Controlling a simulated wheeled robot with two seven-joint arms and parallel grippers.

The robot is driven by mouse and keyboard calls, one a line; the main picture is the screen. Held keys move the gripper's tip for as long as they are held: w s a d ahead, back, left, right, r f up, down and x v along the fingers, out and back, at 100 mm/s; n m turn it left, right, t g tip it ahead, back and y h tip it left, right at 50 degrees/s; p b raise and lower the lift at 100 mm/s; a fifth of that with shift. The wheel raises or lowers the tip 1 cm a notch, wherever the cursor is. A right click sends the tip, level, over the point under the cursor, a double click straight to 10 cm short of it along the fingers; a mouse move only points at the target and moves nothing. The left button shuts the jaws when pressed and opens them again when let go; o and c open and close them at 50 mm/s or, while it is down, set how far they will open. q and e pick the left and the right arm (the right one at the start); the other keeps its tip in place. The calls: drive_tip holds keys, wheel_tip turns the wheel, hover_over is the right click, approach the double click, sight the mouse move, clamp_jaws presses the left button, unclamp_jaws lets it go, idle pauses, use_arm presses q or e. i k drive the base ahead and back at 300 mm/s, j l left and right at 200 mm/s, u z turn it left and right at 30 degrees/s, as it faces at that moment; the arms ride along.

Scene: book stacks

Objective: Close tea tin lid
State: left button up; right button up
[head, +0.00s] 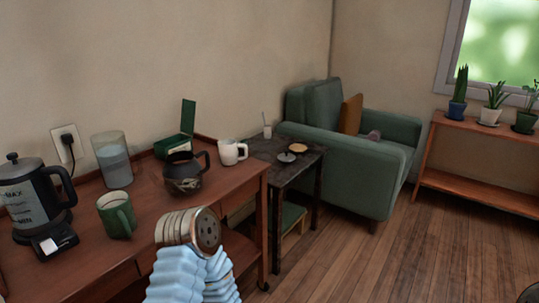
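The green tea tin (173,146) stands at the back of the wooden desk in the head view, near the wall. Its green lid (188,116) is up, standing nearly upright above the tin's right part. The dark teapot in front hides part of the tin. One of my arms, with a blue ribbed sleeve and a pale rounded joint, rises from the bottom in front of the desk, below and nearer than the tin. No gripper fingers show, and nothing touches the tin or lid.
The teapot (184,172), white mug (231,152), green mug (117,215), glass pitcher (113,161) and black kettle (32,195) crowd the desk (84,267) around the tin. A dark side table (308,155) and green armchair (352,178) stand to the right. Open floor lies at lower right.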

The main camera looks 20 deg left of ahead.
sight(189, 107)
drive_tip(key=u, duration=0.45)
drive_tip(key=i+l+u, duration=0.15)
drive_tip(key=u, duration=0.7)
drive_tip(key=l+u, duration=0.2)
drive_tip(key=u, duration=0.2)
drive_tip(key=i+l+u, duration=0.15)
drive_tip(key=l+u, duration=0.25)
drive_tip(key=l, duration=0.45)
drive_tip(key=l+u, duration=0.45)
drive_tip(key=l, duration=0.35)
drive_tip(key=k+l+u, duration=0.15)
drive_tip(key=l+u, duration=0.25)
drive_tip(key=l, duration=0.45)
drive_tip(key=k+l, duration=0.1)
drive_tip(key=l, duration=0.7)
drive_tip(key=k+l, duration=0.15)
drive_tip(key=l, duration=0.3)
drive_tip(key=k+l, duration=0.1)
drive_tip(key=l, duration=0.3)
